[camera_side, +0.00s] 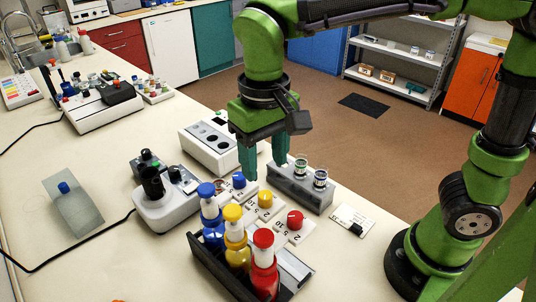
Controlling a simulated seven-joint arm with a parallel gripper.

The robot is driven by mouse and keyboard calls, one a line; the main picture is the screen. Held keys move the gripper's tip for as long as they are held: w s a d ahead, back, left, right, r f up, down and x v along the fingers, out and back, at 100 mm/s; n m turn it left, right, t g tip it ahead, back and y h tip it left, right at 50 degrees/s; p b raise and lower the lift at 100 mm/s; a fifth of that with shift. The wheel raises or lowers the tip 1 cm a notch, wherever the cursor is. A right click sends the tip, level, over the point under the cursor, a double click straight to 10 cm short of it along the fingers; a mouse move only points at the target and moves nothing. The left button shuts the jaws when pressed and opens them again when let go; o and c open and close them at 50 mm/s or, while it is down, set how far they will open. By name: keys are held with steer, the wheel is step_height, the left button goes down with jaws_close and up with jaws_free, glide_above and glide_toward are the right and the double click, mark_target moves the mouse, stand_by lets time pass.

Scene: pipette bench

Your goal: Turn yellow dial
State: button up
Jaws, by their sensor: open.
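The yellow dial (265,199) sits on a small white plate in a row of three dials. The blue dial (239,180) is to its upper left and the red dial (295,220) to its lower right. My gripper (262,168) points down above the row, open, with two teal fingers spread apart. The fingertips appear close above the blue and yellow dials. The left finger comes near the blue dial in the picture. I cannot tell whether either finger touches a dial. Nothing is held between the fingers.
A rack (210,262) with blue, yellow and red bottles stands in front of the dials. A grey block (301,189) with two vials is behind to the right. A white device (208,146) and a microscope-like instrument (165,205) stand left. The bench's left front is mostly clear.

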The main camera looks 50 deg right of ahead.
step_height(320, 180, up, 9)
steer(key=shift+r, duration=0.15)
stand_by(0.4)
steer(key=s+d+f+m+t+y, duration=0.1)
steer(key=s+d+f+t, duration=0.1)
steer(key=d, duration=0.6)
steer(key=s+d+f+m+t+y, duration=0.1)
steer(key=s+d+f+t, duration=0.2)
steer(key=d+f+t, duration=0.2)
steer(key=d+f, duration=0.1)
steer(key=d, duration=0.1)
steer(key=shift+d+f, duration=0.4)
